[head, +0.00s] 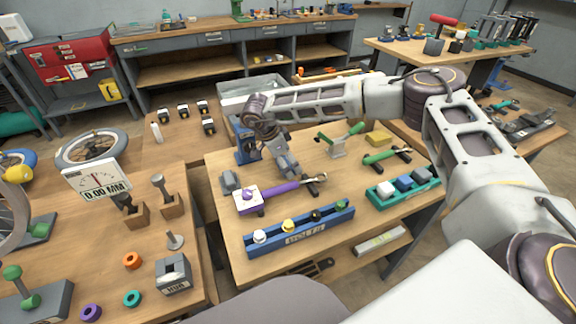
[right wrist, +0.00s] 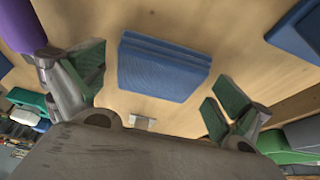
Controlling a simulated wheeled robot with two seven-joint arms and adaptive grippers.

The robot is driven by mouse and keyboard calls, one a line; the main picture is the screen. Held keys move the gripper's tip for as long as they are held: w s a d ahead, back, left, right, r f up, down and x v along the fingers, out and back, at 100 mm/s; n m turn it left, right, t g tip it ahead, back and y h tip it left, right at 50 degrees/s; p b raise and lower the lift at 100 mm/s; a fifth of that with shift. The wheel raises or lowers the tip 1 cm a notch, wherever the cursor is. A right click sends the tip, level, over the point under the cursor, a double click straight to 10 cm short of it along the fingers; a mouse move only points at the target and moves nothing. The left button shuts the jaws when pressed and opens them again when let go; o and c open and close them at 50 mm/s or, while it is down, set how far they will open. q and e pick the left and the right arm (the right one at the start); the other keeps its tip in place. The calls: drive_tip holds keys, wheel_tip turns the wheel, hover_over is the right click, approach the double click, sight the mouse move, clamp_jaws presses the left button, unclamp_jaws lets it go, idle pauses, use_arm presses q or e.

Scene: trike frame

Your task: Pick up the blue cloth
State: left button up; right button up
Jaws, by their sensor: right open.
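The blue cloth (right wrist: 163,68) lies folded on the wooden table top, in the upper middle of the right wrist view. My right gripper (right wrist: 158,92) is open, with its green-padded fingers spread to either side of the cloth's near part and nothing held between them. In the head view my right gripper (head: 287,166) points down over the middle table, just behind the purple-handled tool. I cannot make out the cloth in the head view; the gripper and arm may hide it. My left gripper is not in view.
The purple-handled tool (head: 268,195) lies in front of the gripper. A blue rack (head: 300,233) runs along the table's front. A teal tray (head: 405,192) with blocks, a green-handled tool (head: 380,157) and a yellow block (head: 378,138) lie to the right.

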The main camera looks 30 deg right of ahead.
sight(287, 162)
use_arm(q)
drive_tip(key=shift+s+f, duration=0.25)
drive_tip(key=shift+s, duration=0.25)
use_arm(e)
drive_tip(key=c, duration=1)
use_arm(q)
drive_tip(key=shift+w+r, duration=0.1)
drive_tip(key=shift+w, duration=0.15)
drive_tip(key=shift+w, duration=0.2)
use_arm(e)
drive_tip(key=shift+r, duration=0.15)
drive_tip(key=shift+r, duration=0.5)
wheel_tip(287, 162, up, 8)
drive_tip(key=shift+r+p, duration=0.15)
drive_tip(key=shift+p, duration=0.35)
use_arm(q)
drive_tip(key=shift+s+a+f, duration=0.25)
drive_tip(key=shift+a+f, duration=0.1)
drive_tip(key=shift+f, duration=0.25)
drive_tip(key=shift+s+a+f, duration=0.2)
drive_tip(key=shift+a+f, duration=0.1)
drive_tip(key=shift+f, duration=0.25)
use_arm(e)
drive_tip(key=shift+r, duration=0.25)
